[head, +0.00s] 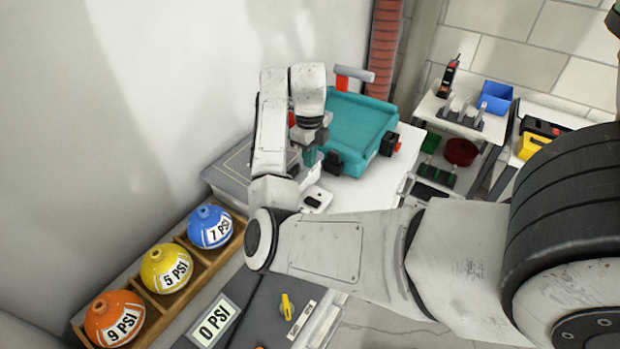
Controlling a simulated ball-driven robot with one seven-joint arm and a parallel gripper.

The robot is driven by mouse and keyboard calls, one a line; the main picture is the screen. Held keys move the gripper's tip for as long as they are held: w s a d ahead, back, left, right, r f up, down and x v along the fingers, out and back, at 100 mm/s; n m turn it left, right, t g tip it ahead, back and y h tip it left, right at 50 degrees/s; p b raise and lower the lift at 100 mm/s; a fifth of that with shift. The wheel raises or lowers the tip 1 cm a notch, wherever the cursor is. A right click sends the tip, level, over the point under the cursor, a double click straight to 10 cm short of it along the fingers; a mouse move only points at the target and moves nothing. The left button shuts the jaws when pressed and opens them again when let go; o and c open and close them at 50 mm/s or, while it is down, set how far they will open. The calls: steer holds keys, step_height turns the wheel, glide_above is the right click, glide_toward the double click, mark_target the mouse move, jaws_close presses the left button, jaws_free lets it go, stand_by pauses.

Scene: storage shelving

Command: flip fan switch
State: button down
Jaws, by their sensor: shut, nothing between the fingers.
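My gripper (309,158) is shut and empty, pointing down beside the left side of the teal machine (358,130) on the white table. A small white plate with a black switch (313,201) lies just below my gripper in the picture, partly beside my arm. I cannot tell for sure that this is the fan switch. No fan is clearly recognisable. Any contact between my fingertips and a surface is too small to make out.
A wooden rack (150,301) holds orange, yellow and blue PSI balls at lower left. A grey panel with a yellow knob (287,306) and a "0 PSI" label (214,320) is at the bottom. A white shelf (462,118) with tools stands at right. A pale wall bounds the left.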

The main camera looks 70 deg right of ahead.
mark_target(314, 201)
step_height(314, 201, down, 14)
steer(key=shift+r+p, duration=0.25)
steer(key=shift+p, duration=0.45)
steer(key=shift+f, duration=0.25)
steer(key=shift+a, duration=0.1)
steer(key=shift+s+a+r+p, duration=0.1)
steer(key=shift+s+a+p, duration=0.05)
steer(key=shift+s+p, duration=0.65)
steer(key=shift+r, duration=0.1)
